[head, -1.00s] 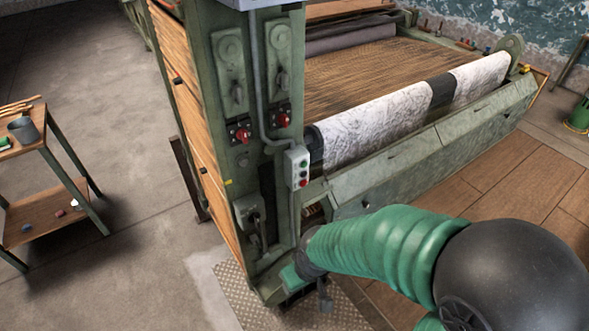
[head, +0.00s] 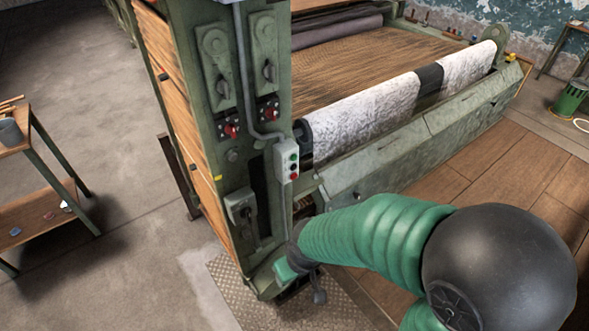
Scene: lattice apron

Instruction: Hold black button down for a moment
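A small grey control box (head: 281,162) with a vertical row of small round buttons is fixed on the right side of the green machine column (head: 205,120). My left gripper is out of view.
Red rotary switches (head: 231,130) and levers are on the column. Behind stands a loom bed with a patterned white roll (head: 365,118). A wooden side table (head: 40,210) is at the left. A metal floor plate (head: 232,292) lies at the column's foot.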

